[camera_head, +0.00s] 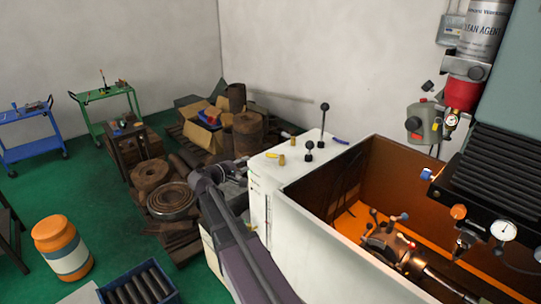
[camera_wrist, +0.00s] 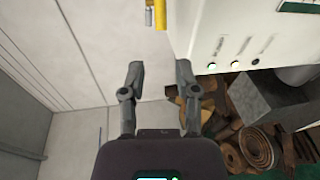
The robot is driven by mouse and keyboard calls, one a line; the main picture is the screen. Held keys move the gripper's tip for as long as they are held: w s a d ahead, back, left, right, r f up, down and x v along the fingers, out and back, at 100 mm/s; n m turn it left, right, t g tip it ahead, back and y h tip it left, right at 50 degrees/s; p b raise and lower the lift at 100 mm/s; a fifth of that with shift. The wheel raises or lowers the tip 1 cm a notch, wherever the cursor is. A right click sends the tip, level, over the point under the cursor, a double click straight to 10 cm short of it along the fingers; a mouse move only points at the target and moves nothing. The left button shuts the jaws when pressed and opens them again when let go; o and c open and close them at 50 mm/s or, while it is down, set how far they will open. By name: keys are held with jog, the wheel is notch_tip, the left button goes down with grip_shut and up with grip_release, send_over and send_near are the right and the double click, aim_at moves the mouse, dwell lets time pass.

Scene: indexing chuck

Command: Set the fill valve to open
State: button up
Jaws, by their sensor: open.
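No label marks the fill valve, so I cannot tell for sure which part it is. On the white cabinet top (camera_head: 298,180) in the head view, a small yellow handle (camera_head: 271,155) lies beside a brass fitting (camera_head: 281,160). A blue handle (camera_head: 341,141) lies at the far right of the top. In the wrist view a yellow bar (camera_wrist: 160,15) with a grey metal piece (camera_wrist: 148,18) shows at the top edge, beyond my fingertips. My gripper (camera_wrist: 159,68) is open and empty, its fingers apart. In the head view my gripper (camera_head: 240,165) is by the cabinet's left side.
Black-knobbed levers (camera_head: 324,118) stand on the cabinet top. The open machine enclosure (camera_head: 385,150) with orange light is at right. Coils and scrap (camera_head: 172,200) crowd the floor at left, near an orange drum (camera_head: 62,247) and a blue crate (camera_head: 140,284).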

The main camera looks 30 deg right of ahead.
aim_at(269, 156)
jog(key=shift+d, duration=0.1)
jog(key=b+x, duration=0.2)
jog(key=x, duration=1.1)
jog(key=shift+w+d+f, duration=0.15)
jog(key=shift+d, duration=0.15)
grip_shut()
